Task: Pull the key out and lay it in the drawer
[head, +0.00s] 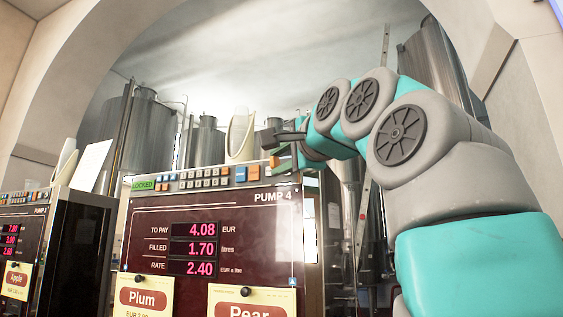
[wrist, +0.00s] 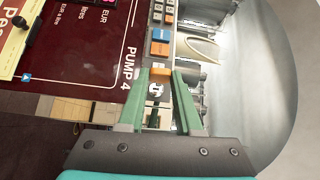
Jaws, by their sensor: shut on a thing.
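My gripper (head: 280,156) is at the top right corner of pump 4 (head: 215,225), just past the end of its button row. In the wrist view its two green fingers (wrist: 161,73) close on a small orange piece, which looks like the head of the key (wrist: 160,74); it also shows as an orange spot in the head view (head: 274,161). The key's shaft is hidden, and I cannot tell whether it sits in a lock. A pale round metal part (wrist: 155,91) shows between the fingers. I cannot clearly make out the drawer in either view.
A green LOCKED sign (head: 143,184) is lit at the left of the button row (head: 200,179). A cream spout-shaped object (head: 240,135) stands on top of pump 4. Another pump (head: 80,245) is at left. Steel tanks (head: 140,125) stand behind.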

